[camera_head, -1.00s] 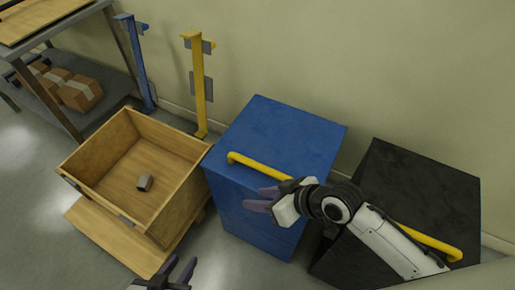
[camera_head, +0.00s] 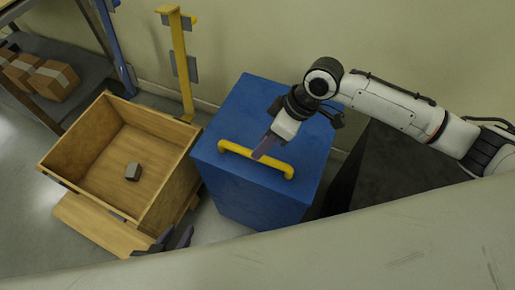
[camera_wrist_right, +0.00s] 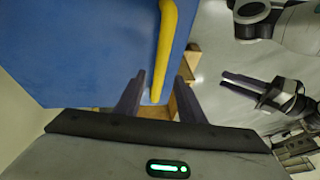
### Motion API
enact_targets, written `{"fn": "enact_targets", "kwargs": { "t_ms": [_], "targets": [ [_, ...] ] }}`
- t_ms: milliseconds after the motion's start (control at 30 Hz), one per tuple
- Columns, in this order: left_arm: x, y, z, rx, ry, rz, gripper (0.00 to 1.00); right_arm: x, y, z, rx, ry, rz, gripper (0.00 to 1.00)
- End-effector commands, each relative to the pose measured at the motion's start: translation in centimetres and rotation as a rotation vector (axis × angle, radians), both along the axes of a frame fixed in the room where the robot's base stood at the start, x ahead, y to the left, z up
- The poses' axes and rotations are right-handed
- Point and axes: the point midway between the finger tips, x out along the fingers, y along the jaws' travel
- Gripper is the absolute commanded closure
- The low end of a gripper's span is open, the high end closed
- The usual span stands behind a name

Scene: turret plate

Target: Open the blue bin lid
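The blue bin (camera_head: 240,180) stands in the middle of the head view, its lid (camera_head: 250,105) shut, with a yellow bar handle (camera_head: 232,148) along the front. My right gripper (camera_head: 262,150) is over the handle, pointing down at it. In the right wrist view, the right gripper (camera_wrist_right: 157,100) is open, and the yellow handle (camera_wrist_right: 164,55) reaches down between its two fingers; I cannot tell whether they touch it. My left gripper (camera_head: 174,238) is low in the head view, apart from the bin, empty, fingers spread. It also shows in the right wrist view (camera_wrist_right: 240,84).
An open wooden crate (camera_head: 75,150) with a small grey block (camera_head: 133,171) stands left of the bin. A black bin (camera_head: 395,170) is to the right, partly behind my right arm. A yellow post (camera_head: 181,65) and a shelf with boxes (camera_head: 52,80) stand at the back left.

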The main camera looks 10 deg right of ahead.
Motion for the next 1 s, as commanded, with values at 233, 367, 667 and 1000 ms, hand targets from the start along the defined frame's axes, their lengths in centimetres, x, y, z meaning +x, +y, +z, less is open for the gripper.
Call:
{"fn": "enact_targets", "kwargs": {
  "t_ms": [233, 367, 667, 1000],
  "targets": [
    [0.0, -0.1, -0.3, -0.001, 0.001, -0.002, 0.69, 0.3, 1.4, -3.1, 0.001, -0.001, 0.000, 0.64],
    [0.1, -0.2, -0.3, 0.000, 0.001, -0.003, 0.69, 0.3, 1.6, -3.6, -0.001, -0.001, -0.001, 0.64],
    [0.1, -0.2, -0.2, -0.001, -0.002, -0.003, 0.69, 0.3, 1.7, -3.6, 0.000, -0.002, 0.000, 0.73],
    [0.2, -0.2, -0.1, -0.003, -0.006, -0.002, 0.69, 0.3, 1.7, -3.6, 0.000, -0.001, -0.001, 1.00]
  ]
}}
